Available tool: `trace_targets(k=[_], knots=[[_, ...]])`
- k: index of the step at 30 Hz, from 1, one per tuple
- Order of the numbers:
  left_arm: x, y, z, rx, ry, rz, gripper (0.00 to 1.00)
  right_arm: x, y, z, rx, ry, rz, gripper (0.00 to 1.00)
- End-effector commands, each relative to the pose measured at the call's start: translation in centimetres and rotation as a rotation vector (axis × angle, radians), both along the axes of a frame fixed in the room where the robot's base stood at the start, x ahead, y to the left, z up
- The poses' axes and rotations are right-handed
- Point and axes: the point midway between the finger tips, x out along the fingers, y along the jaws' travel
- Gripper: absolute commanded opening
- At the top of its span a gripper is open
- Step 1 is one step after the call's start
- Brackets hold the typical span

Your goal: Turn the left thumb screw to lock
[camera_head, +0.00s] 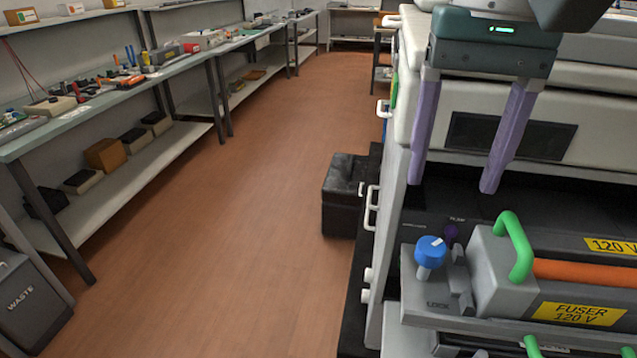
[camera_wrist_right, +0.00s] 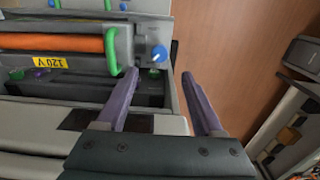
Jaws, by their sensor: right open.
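The left thumb screw is a blue knob (camera_head: 430,247) with a white mark, upright at the left end of the grey fuser unit (camera_head: 495,290). A "LOCK" label is below it. In the right wrist view the knob (camera_wrist_right: 159,54) shows just beyond the fingertips, between their lines. My right gripper (camera_head: 452,185) is open and empty, its two purple fingers pointing down above and behind the knob, apart from it. It also fills the lower part of the right wrist view (camera_wrist_right: 160,73). My left gripper is not in view.
A green handle (camera_head: 515,245) and an orange roller (camera_head: 590,271) are right of the knob. The printer's pale panel (camera_head: 470,100) is behind the fingers. A black box (camera_head: 345,190) stands on the floor. Workbenches (camera_head: 130,90) line the left, with open floor between.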

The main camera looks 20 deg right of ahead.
Motion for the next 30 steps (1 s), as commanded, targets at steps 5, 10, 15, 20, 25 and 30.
trace_targets(k=[5,10,15,20,25,30], knots=[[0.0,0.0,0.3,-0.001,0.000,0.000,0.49,-0.1,-0.1,-2.4,-0.001,0.005,-0.004,0.69],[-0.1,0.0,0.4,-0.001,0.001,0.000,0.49,-0.1,0.0,-5.7,-0.001,0.004,-0.002,0.69],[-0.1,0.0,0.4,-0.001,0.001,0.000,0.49,0.0,0.0,-8.3,0.001,0.001,0.000,0.69],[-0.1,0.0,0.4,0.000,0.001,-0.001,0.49,0.0,0.0,-9.3,0.000,-0.002,0.001,0.69],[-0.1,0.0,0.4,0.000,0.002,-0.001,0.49,0.0,0.0,-9.5,-0.001,-0.003,0.001,0.69],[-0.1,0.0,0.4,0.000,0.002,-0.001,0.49,0.0,0.0,-9.5,0.000,-0.004,0.002,0.60]])
